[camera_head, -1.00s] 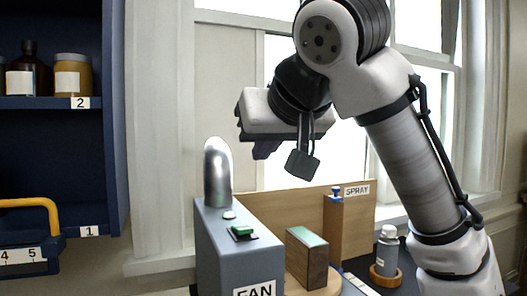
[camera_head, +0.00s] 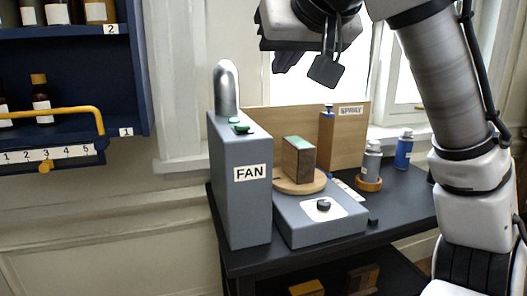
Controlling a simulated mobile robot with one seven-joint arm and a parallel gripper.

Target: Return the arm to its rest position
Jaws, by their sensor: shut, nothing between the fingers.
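My gripper (camera_head: 284,62) is at the top of the view, above the console and in front of the bright window. Its dark fingers point down and left, together and empty, and touch nothing. My arm (camera_head: 448,85) rises on the right side of the view and bends over at the top, where its upper part is cut off by the frame edge.
A grey box marked FAN (camera_head: 240,200) stands on a dark table (camera_head: 400,200). Beside it, a wooden block (camera_head: 299,160) rests on a round wooden disc. A SPRAY post (camera_head: 327,140), a grey bottle (camera_head: 371,160) and a blue bottle (camera_head: 404,150) stand near my arm. Blue shelves (camera_head: 75,70) are left.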

